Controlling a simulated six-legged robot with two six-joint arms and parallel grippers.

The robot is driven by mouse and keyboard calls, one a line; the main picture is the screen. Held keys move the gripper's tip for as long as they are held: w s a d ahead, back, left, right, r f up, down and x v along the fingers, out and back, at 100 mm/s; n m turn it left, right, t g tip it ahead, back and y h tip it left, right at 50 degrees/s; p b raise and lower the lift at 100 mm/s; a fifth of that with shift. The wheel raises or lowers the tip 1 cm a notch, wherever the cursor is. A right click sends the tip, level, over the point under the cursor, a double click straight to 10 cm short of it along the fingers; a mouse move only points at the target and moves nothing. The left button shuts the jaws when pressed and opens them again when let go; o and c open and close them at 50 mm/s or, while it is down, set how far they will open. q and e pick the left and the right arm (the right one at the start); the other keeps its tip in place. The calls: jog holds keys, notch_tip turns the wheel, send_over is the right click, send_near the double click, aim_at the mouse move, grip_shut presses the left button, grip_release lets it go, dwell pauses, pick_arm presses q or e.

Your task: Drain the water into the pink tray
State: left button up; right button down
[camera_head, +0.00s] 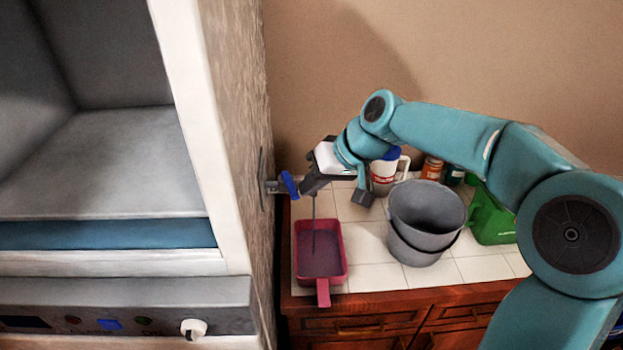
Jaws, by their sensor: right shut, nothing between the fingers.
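The pink tray (341,266) sits on the tiled counter at its left end, with its handle toward the front edge. Its inside looks dark purple-grey, as if liquid lies in it. A tap with a blue handle (289,184) sticks out from the side of the cabinet, above the tray's left side. A thin stream of water (313,222) falls from near the tap into the tray. My right gripper (306,188) is shut and empty, close beside the blue handle; I cannot tell whether it touches it. My left gripper is not in view.
Two stacked grey buckets (424,214) stand right of the tray. Behind are a white jug with a blue lid (385,178), an orange bottle (432,168) and a green container (490,220). An open appliance (110,170) with a control panel fills the left. Bare tiles lie between tray and buckets.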

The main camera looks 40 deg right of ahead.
jog(key=shift+s+a+b, duration=0.1)
jog(key=shift+a+b, duration=0.9)
jog(key=shift+a, duration=0.2)
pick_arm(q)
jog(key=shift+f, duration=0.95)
pick_arm(e)
jog(key=shift+d, duration=0.1)
